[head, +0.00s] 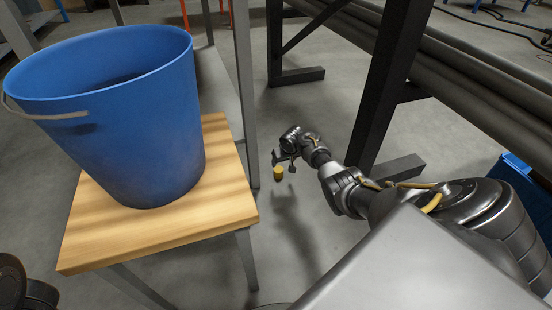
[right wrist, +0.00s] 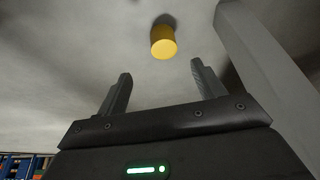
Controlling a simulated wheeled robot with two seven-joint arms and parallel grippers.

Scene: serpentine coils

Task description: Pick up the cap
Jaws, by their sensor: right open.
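The cap is a small yellow cylinder (head: 278,173) on the grey floor, to the right of the wooden stool. In the right wrist view the cap (right wrist: 163,42) lies beyond the fingertips, roughly between their lines. My right gripper (head: 285,160) is open and empty, close to the cap in the head view. Its two dark fingers (right wrist: 160,72) stand wide apart in the wrist view, with nothing between them. My left gripper does not show; only a dark piece of my left arm is at the lower left edge.
A dark metal rack (head: 378,100) with long pipes (head: 475,80) is at the right. A blue crate (head: 525,185) sits at the right edge. Open floor lies around the cap.

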